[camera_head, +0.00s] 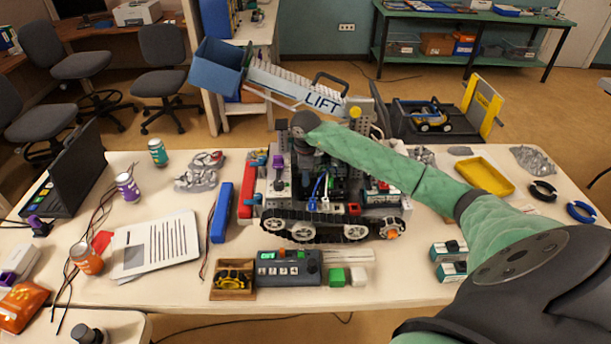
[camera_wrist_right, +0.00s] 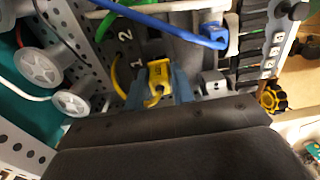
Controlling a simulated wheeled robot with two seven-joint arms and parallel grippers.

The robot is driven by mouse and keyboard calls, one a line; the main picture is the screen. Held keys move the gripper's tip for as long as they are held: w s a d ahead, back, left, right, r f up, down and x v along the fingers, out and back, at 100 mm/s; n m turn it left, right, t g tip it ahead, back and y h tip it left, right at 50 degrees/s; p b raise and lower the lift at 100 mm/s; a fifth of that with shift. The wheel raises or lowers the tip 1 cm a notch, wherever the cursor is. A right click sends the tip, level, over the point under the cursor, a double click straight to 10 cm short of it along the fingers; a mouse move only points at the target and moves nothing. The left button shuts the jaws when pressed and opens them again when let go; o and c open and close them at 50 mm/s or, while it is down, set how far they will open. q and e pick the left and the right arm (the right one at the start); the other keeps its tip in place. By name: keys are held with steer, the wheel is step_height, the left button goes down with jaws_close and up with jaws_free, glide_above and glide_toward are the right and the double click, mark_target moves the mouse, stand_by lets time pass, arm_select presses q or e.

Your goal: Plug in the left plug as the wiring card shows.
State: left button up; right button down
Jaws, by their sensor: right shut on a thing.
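My right gripper (camera_wrist_right: 159,82) reaches down into the tracked robot (camera_head: 330,215) on the table and is shut on a yellow plug (camera_wrist_right: 160,74). The plug stands between its two blue-grey fingers, with a yellow cable curving beside it. Numbers 1 and 2 are marked on the grey panel (camera_wrist_right: 128,50) just left of it. I cannot tell whether the plug is in a socket. A blue plug (camera_wrist_right: 212,38) on a blue cable lies to the upper right, apart from the gripper. In the head view the fingertips are hidden among the robot's parts. My left gripper is out of view.
Printed sheets (camera_head: 158,245) lie left of the robot, their text unreadable. A control box (camera_head: 288,270) and small wooden tray (camera_head: 233,292) sit in front. The LIFT arm (camera_head: 310,97) rises behind. Wheels (camera_wrist_right: 40,66) and a black track (camera_wrist_right: 250,45) flank the panel in the wrist view.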

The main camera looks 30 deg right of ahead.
steer(key=shift+f+b, duration=0.7)
steer(key=shift+f, duration=0.35)
stand_by(2.0)
steer(key=c, duration=1.1)
jaws_free()
steer(key=shift+r, duration=0.2)
steer(key=shift+r+p, duration=1.5)
steer(key=shift+r, duration=1.35)
